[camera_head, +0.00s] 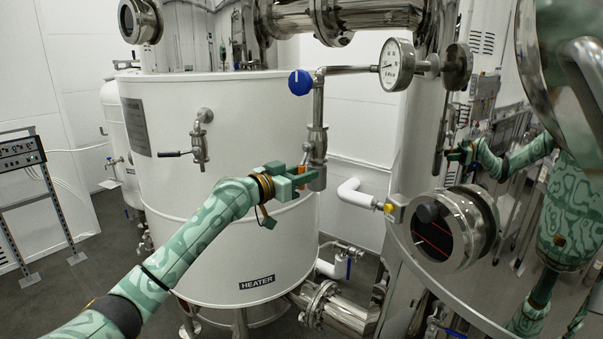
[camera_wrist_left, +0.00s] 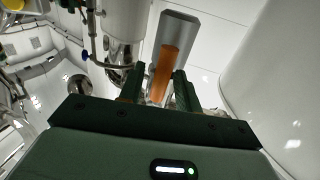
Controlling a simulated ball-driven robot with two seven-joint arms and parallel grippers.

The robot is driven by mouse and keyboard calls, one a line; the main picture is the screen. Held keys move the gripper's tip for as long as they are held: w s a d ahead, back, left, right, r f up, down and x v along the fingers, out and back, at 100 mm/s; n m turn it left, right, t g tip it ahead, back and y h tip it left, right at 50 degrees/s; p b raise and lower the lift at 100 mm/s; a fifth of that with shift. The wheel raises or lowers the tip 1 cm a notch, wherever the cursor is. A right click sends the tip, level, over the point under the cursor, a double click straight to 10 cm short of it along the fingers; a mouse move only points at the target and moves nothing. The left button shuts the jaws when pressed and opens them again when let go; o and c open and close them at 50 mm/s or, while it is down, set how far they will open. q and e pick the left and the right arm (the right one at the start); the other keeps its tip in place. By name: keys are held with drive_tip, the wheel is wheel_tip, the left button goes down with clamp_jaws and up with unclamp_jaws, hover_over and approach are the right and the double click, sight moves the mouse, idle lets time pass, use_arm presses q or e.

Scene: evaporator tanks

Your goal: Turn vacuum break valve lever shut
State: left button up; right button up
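The vacuum break valve is a steel vertical fitting (camera_head: 317,143) in front of the white tank. An orange lever (camera_head: 303,186) shows at its lower part, partly hidden by my left gripper (camera_head: 304,176). The fingers stand apart, with a gap at the left finger. The lever is close to the right finger; I cannot tell whether they touch. My right gripper is not in view.
A white tank marked HEATER (camera_head: 235,235) stands behind my left arm. A blue knob (camera_head: 300,82) and a pressure gauge (camera_head: 396,64) are above the gripper. A white elbow pipe (camera_head: 354,194) is right of it. The polished steel vessel at right reflects my arm.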

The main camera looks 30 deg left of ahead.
use_arm(q)
clamp_jaws()
